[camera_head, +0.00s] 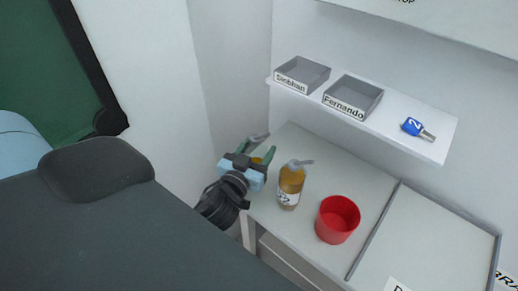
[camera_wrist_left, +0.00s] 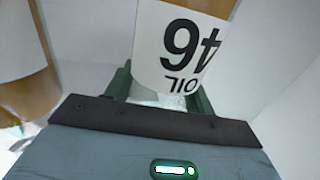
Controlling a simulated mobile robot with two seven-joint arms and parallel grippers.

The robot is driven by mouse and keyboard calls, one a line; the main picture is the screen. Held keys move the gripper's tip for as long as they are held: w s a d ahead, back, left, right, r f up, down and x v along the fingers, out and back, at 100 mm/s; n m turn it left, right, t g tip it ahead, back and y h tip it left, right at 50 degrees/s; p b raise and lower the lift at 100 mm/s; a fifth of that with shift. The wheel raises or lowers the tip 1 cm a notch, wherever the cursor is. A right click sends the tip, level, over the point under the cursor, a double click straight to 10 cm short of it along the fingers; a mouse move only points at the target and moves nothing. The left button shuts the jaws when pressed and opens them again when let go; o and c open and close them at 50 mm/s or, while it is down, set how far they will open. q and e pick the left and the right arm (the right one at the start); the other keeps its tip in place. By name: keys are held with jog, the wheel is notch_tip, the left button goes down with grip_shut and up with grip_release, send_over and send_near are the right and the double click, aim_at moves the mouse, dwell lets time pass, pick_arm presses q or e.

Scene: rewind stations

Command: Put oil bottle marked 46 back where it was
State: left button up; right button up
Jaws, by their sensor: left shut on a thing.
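The amber oil bottle marked 46 (camera_wrist_left: 183,45) fills the upper middle of the left wrist view, its white label upside down there. My left gripper (camera_head: 257,152) is shut on it, with a green finger on each side. In the head view the gripper is at the counter's left end and hides most of this bottle; its grey spout shows above. I cannot tell whether its base touches the counter. A second amber bottle (camera_head: 290,184) with a grey spout stands upright just right of the gripper; its number is hard to read. My right gripper is not in view.
A red cup (camera_head: 338,218) stands on the pale counter (camera_head: 324,166), right of the second bottle. A raised-edge panel (camera_head: 440,245) lies further right. The shelf above holds grey trays labelled Siobhan (camera_head: 302,74) and Fernando (camera_head: 353,97), and a blue-tagged item (camera_head: 412,126).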

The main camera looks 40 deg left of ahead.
pick_arm(q)
jog(key=shift+f, duration=0.1)
jog(key=o, duration=1)
jog(key=shift+o, duration=1.1)
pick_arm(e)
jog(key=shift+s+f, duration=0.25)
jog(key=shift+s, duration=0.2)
pick_arm(q)
jog(key=shift+r, duration=0.2)
jog(key=s+d+b, duration=0.2)
jog(key=s, duration=1)
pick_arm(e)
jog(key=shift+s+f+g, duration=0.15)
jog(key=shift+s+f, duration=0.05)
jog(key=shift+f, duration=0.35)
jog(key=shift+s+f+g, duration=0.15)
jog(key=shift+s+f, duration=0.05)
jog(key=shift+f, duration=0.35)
